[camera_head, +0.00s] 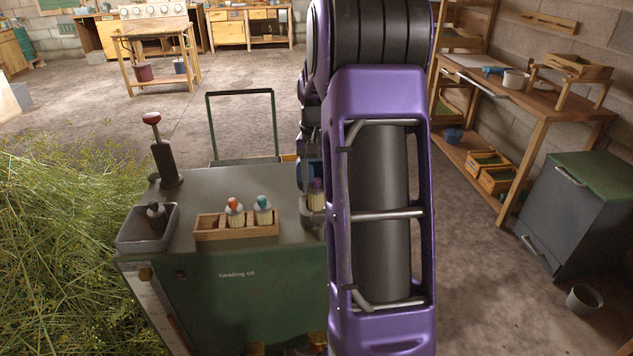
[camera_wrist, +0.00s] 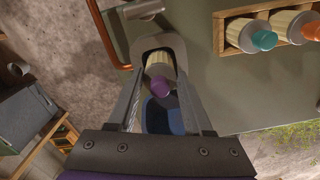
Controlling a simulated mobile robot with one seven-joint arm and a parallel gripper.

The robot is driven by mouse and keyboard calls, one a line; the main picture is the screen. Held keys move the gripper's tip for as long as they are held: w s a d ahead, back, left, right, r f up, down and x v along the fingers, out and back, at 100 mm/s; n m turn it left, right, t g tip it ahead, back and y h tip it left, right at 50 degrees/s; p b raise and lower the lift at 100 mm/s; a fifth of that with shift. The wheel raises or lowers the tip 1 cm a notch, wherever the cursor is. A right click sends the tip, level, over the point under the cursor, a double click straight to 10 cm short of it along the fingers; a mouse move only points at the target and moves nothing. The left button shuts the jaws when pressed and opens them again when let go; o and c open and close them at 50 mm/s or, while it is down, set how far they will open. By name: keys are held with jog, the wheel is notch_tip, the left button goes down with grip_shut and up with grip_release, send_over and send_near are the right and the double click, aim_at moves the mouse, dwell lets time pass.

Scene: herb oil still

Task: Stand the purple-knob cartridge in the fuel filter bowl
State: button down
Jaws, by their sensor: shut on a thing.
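The purple-knob cartridge (camera_head: 317,195) has a cream pleated body. It stands roughly upright at the fuel filter bowl (camera_head: 311,216), a grey cup at the right end of the green cabinet top, partly hidden behind my arm. In the wrist view, the purple knob (camera_wrist: 160,86) and cream body (camera_wrist: 157,62) lie between my fingers, inside the outline of the bowl's rim (camera_wrist: 172,42). My gripper (camera_wrist: 159,74) is shut on the cartridge. The cartridge's lower end is hidden, so I cannot tell whether it rests on the bowl's floor.
A wooden rack (camera_head: 238,234) holds cartridges with orange (camera_head: 234,207) and teal (camera_head: 263,204) knobs. A grey tray (camera_head: 134,240) with a dark item and a red-knobbed lever (camera_head: 164,152) stand at the cabinet's left. Green metal rails (camera_head: 241,93) rise behind. Cut herbs (camera_head: 60,250) lie left.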

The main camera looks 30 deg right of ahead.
jog(key=shift+f+b, duration=0.55)
jog(key=shift+f, duration=0.5)
jog(key=shift+c, duration=1.2)
grip_release()
jog(key=shift+r, duration=0.1)
notch_tip(320, 180, up, 17)
jog(key=p, duration=0.3)
